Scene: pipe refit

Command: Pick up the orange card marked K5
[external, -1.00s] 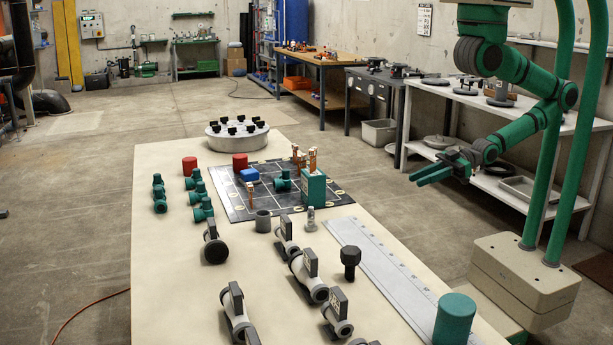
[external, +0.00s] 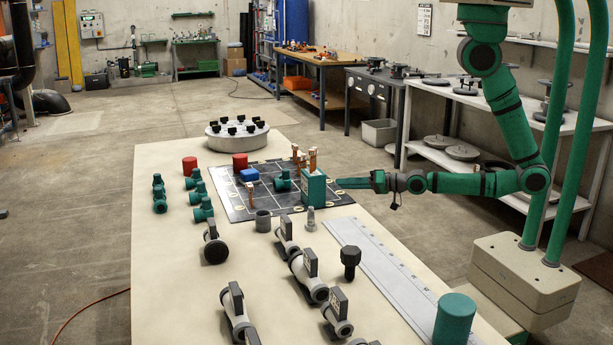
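Small orange upright pieces (external: 312,160) stand at the green block (external: 314,190) on the dark gridded mat; another orange piece (external: 250,194) stands further left on the mat. They are too small to read, so I cannot tell which is the card marked K5. My gripper (external: 341,183) is level, with its green fingers pointing left, just right of the green block in the picture. It is seen edge-on, so I cannot tell its opening or whether it touches the block.
Grey valves (external: 307,275), a black bolt-like piece (external: 350,262) and a long grey plate (external: 375,265) lie nearer the camera.

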